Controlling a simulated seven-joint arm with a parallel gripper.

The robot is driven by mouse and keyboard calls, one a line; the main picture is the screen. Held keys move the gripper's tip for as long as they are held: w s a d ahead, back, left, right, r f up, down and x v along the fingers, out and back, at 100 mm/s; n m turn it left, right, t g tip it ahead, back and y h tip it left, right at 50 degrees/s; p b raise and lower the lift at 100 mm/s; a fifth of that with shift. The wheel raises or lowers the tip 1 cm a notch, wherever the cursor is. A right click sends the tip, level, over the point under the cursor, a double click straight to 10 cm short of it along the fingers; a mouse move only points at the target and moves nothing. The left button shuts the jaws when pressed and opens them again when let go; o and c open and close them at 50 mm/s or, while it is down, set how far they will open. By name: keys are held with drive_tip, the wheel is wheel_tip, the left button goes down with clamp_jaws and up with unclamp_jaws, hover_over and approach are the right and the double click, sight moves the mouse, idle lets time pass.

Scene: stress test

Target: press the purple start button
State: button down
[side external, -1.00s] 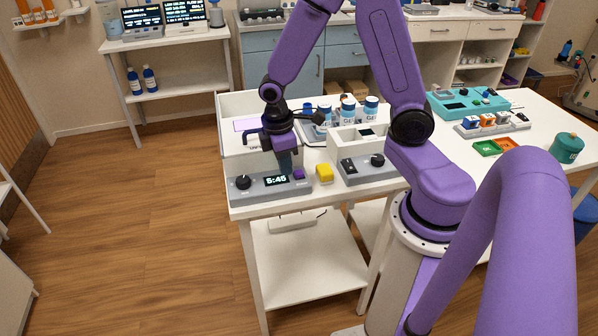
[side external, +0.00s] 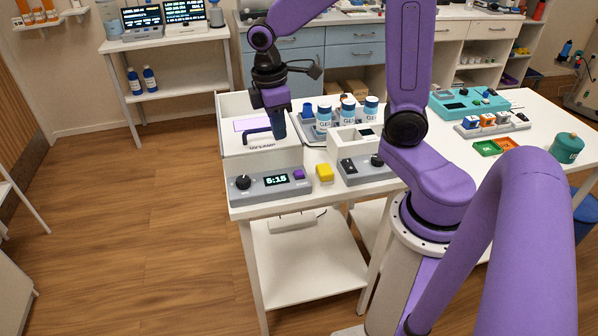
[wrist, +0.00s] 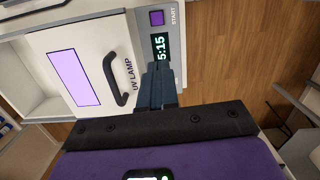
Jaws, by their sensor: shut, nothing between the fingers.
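The purple start button (side external: 299,174) sits at the right end of the grey control panel (side external: 298,192) on the front of the white UV lamp box (side external: 258,157). In the wrist view the button (wrist: 157,18) is beside the word START. The panel's display (side external: 276,180) reads 5:15, with a black knob (side external: 243,182) to its left. My gripper (side external: 280,136) is shut and empty. It is raised above the box, behind and above the button, clear of it. In the wrist view its closed fingers (wrist: 158,75) overlap the panel near the display.
The box's lid has a black handle (wrist: 116,78) and a lilac window (wrist: 73,78). Another grey device (side external: 367,170) and several blue-lidded jars (side external: 347,107) are farther right and behind.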

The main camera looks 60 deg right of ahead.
wheel_tip(320, 180, up, 7)
drive_tip(key=shift+w+a, duration=0.2)
drive_tip(key=shift+a, duration=0.05)
drive_tip(key=shift+f, duration=0.15)
idle(0.4)
